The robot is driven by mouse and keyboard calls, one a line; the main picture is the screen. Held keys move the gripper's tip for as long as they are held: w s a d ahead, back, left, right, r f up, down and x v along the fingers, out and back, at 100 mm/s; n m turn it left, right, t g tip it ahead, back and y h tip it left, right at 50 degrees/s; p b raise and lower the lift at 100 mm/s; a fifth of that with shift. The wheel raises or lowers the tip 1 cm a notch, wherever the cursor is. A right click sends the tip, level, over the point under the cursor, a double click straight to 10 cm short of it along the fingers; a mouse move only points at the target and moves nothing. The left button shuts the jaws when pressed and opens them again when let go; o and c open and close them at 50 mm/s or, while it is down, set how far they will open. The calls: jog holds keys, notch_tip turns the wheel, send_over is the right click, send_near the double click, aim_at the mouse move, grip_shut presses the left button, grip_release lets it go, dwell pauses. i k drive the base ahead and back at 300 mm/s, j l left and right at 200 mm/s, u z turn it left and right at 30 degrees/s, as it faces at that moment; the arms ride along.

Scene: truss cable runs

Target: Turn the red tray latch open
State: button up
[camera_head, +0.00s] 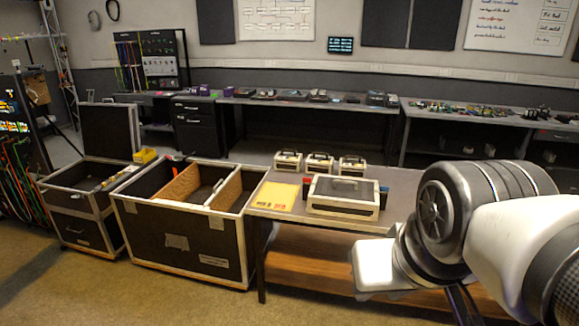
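A cream-edged case (343,197) with a grey lid and a dark handle on top sits on the work table. My arm (450,215) fills the lower right, to the right of the case and nearer the camera. My gripper's fingers cannot be made out.
Several smaller cases (319,163) stand along the table's back edge. A yellow sheet (276,196) lies left of the large case. Open black road cases (180,238) stand left of the table (400,180). Benches with equipment line the wall. Floor is clear at front left.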

aim_at(309, 180)
jog(key=i+j, duration=0.2)
jog(key=i, duration=0.45)
jog(key=i+j, duration=0.15)
jog(key=i, duration=0.5)
jog(key=i+j, duration=0.2)
jog(key=i, duration=0.45)
jog(key=i+j, duration=0.15)
jog(key=i, duration=0.5)
